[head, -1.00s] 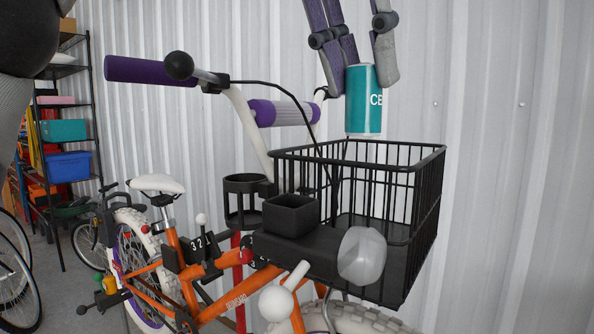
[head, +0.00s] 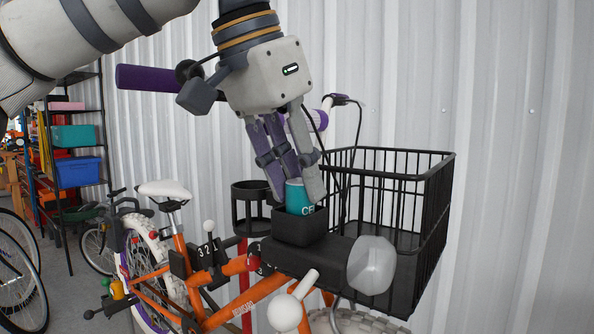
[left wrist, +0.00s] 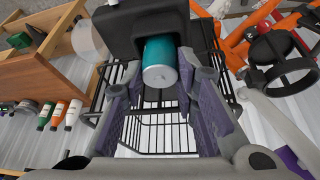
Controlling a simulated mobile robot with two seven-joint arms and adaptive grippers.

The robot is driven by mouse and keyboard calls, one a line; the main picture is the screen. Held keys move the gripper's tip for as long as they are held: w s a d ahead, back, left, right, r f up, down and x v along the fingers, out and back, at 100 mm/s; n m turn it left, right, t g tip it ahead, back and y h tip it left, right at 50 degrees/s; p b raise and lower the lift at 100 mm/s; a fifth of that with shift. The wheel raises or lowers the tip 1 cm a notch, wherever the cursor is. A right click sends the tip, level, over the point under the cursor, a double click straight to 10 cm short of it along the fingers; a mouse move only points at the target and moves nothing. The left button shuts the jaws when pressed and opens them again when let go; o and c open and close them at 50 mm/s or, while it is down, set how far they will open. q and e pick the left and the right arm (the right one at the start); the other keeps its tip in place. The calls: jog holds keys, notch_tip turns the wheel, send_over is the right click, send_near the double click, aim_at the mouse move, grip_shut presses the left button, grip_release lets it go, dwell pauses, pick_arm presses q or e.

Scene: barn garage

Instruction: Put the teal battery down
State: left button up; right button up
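The teal battery (head: 300,197) is a teal cylinder with white letters, upright, its lower part hidden inside the small black open-topped box (head: 298,228) on the bike's front. My left gripper (head: 297,190) points down at it from above, with a finger on each side. The left wrist view shows the battery (left wrist: 160,62) with its pale end toward the camera, between the fingertips, which appear to touch its sides. Whether the battery rests on the box floor is hidden. My right gripper is not in view.
The black wire basket (head: 405,178) stands right beside the box. A round black holder (head: 250,205) is to its left, and a clear lamp (head: 371,265) is in front. The handlebar with purple grips (head: 160,78) passes behind my gripper. The corrugated wall is close behind.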

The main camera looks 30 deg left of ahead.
pick_arm(q)
jog(key=o, duration=0.3)
jog(key=shift+r, duration=0.2)
jog(key=v, duration=1.2)
jog(key=shift+w, duration=0.1)
